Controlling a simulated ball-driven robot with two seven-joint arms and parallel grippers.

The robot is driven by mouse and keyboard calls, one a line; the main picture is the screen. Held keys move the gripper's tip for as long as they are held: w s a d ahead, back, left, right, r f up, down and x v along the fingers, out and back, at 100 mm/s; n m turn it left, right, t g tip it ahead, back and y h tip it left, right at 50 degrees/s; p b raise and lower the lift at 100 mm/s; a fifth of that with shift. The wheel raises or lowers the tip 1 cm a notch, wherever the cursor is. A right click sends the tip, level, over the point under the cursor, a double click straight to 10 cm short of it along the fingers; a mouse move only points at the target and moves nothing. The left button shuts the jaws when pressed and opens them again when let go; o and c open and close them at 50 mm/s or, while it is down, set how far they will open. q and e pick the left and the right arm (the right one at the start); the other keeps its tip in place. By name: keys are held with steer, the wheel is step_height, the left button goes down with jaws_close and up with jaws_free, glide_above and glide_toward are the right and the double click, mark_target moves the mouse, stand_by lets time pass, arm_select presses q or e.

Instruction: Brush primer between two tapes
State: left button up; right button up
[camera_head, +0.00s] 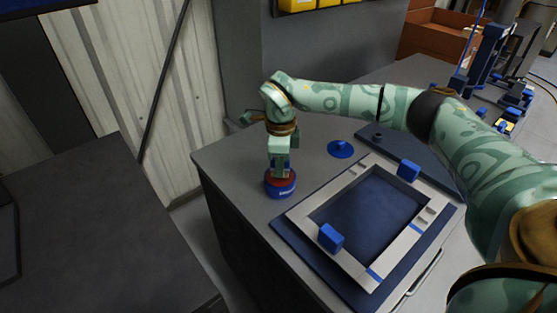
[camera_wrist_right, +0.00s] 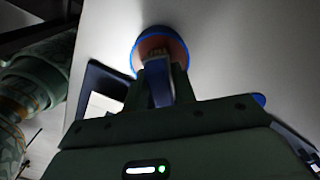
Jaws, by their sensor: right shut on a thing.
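My right gripper (camera_head: 281,172) points down over the primer pot (camera_head: 280,188), a round blue tin with a reddish top, near the table's left edge. In the right wrist view the gripper (camera_wrist_right: 160,88) is shut on a narrow blue-grey thing (camera_wrist_right: 159,90), likely the brush handle. Its lower end reaches the pot (camera_wrist_right: 160,44); the bristles are hidden. A pale rectangular frame (camera_head: 313,242) lies on a dark blue mat (camera_head: 297,241) to the right. Two blue tape strips cross its right-hand side, one near the front corner (camera_head: 375,274) and one farther up (camera_head: 416,229). My left gripper is not in view.
Two blue blocks sit on the frame, one at the front left (camera_head: 330,238) and one at the back (camera_head: 408,170). A round blue lid-like disc (camera_head: 341,149) lies behind the frame. Clear grey tabletop (camera_head: 228,160) lies left of the pot.

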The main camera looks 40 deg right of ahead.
steer(key=shift+r, duration=0.15)
steer(key=shift+f, duration=0.5)
stand_by(0.8)
arm_select(q)
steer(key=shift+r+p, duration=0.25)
steer(key=shift+p, duration=0.05)
arm_select(e)
steer(key=shift+s+f, duration=0.1)
stand_by(1.2)
